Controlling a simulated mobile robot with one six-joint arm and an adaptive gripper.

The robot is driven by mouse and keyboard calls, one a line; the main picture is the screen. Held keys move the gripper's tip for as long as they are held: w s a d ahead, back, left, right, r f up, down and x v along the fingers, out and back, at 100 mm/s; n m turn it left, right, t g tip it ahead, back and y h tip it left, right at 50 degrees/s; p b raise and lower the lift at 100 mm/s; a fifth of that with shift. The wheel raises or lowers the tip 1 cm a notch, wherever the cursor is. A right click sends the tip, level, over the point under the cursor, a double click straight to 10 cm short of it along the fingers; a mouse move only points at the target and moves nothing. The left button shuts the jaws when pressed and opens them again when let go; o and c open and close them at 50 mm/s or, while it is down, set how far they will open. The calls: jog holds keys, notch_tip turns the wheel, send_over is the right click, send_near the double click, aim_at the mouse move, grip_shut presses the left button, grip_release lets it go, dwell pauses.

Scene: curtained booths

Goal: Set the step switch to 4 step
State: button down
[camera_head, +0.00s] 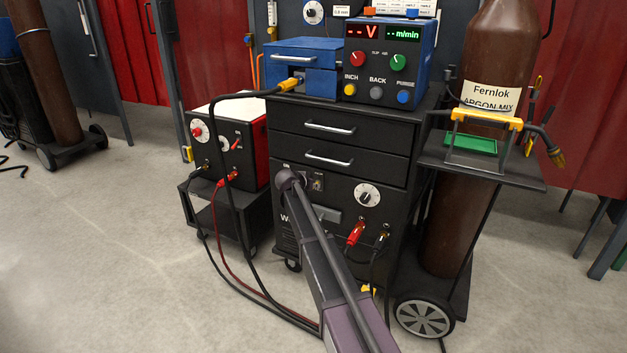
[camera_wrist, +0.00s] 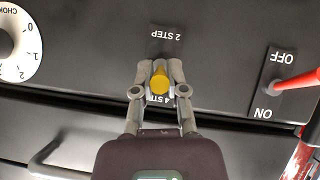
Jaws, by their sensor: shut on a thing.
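The step switch shows in the wrist view as a short lever with a yellow tip (camera_wrist: 160,80). Its dark label plate (camera_wrist: 168,44) reads upside down there, with "2 STEP" above the lever and "4 STEP" below, partly covered by a finger and the lever. My gripper (camera_wrist: 159,71) is shut on the lever, one finger on each side. The yellow tip overlaps the "4 STEP" end of the plate in this view; the lever's exact tilt is hard to tell. In the head view, my arm reaches the front of the black welder cabinet (camera_head: 388,233); the fingers are not clear there.
A red-levered ON/OFF switch (camera_wrist: 298,81) is close on the right in the wrist view, and a white choke dial (camera_wrist: 14,45) on the left. Red (camera_head: 354,234) and black (camera_head: 381,241) cable plugs sit lower on the cabinet. A gas bottle (camera_head: 492,50) stands at the right.

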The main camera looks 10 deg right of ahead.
jog(key=g+p, duration=0.1)
jog(key=r+y+p, duration=0.1)
jog(key=p, duration=0.1)
jog(key=shift+w+d+r+g, duration=0.1)
jog(key=shift+w+r+g, duration=0.1)
jog(key=shift+g, duration=0.2)
jog(key=shift+y+p, duration=0.4)
jog(key=shift+p, duration=0.1)
jog(key=shift+d+f+g, duration=0.1)
jog(key=shift+g, duration=0.4)
jog(key=c, duration=0.7)
grip_release()
jog(key=shift+s+f+t+b, duration=0.1)
jog(key=shift+f+t+b, duration=0.2)
